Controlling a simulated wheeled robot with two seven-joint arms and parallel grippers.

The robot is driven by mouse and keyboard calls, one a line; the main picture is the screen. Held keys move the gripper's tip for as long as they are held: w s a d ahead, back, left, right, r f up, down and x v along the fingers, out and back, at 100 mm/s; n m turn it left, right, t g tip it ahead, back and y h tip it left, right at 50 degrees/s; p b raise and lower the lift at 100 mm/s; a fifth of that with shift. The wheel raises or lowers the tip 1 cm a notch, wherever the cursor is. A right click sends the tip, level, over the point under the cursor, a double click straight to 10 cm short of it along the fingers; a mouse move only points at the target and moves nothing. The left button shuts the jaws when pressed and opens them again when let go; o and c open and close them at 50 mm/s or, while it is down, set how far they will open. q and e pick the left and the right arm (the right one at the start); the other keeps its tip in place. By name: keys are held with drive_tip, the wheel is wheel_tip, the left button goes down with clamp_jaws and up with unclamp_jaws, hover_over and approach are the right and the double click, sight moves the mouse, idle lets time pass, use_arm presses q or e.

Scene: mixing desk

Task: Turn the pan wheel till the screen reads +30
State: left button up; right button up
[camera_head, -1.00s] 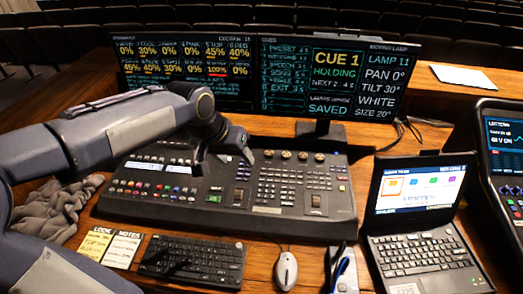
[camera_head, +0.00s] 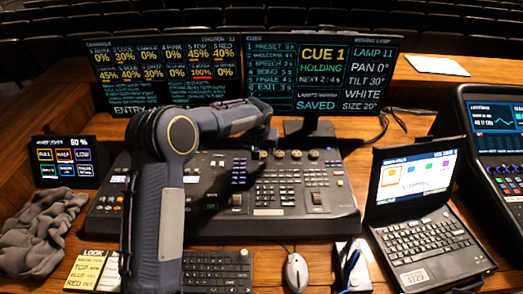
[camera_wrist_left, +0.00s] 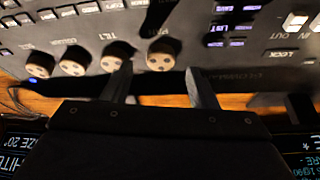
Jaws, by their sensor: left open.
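The pan wheel (camera_head: 263,155) is the leftmost of several round knobs along the console's back edge. In the wrist view the pan wheel (camera_wrist_left: 163,55) is a pale-topped knob with dark dimples, and its label is upside down. My left gripper (camera_wrist_left: 159,72) is open, one finger to each side of the pan wheel in that view. I cannot tell whether the fingertips reach down beside it or touch it. In the head view the left hand is at the console's back edge, fingertips mostly hidden. The right screen (camera_head: 364,72) reads PAN 0°. My right gripper is not in view.
The tilt knob (camera_wrist_left: 112,57) stands close beside the pan wheel. The monitors (camera_head: 240,72) rise just behind the console (camera_head: 275,228). A laptop (camera_head: 420,215) stands at right, with a mouse (camera_head: 297,271) and keyboard (camera_head: 217,270) in front. A grey cloth (camera_head: 40,235) lies at left.

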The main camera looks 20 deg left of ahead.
sight(262, 155)
use_arm(q)
drive_tip(key=shift+x, duration=1.35)
drive_tip(key=shift+s, duration=0.1)
drive_tip(key=c, duration=1)
drive_tip(key=m+h, duration=0.1)
drive_tip(key=m, duration=0.1)
drive_tip(key=m+h, duration=0.1)
drive_tip(key=m, duration=0.2)
drive_tip(key=shift+a+m, duration=0.2)
drive_tip(key=shift+m, duration=0.1)
drive_tip(key=m+g+h, duration=0.1)
drive_tip(key=m, duration=0.2)
drive_tip(key=m+h, duration=0.1)
drive_tip(key=m, duration=0.2)
drive_tip(key=shift+a+g, duration=0.1)
drive_tip(key=shift+g, duration=0.3)
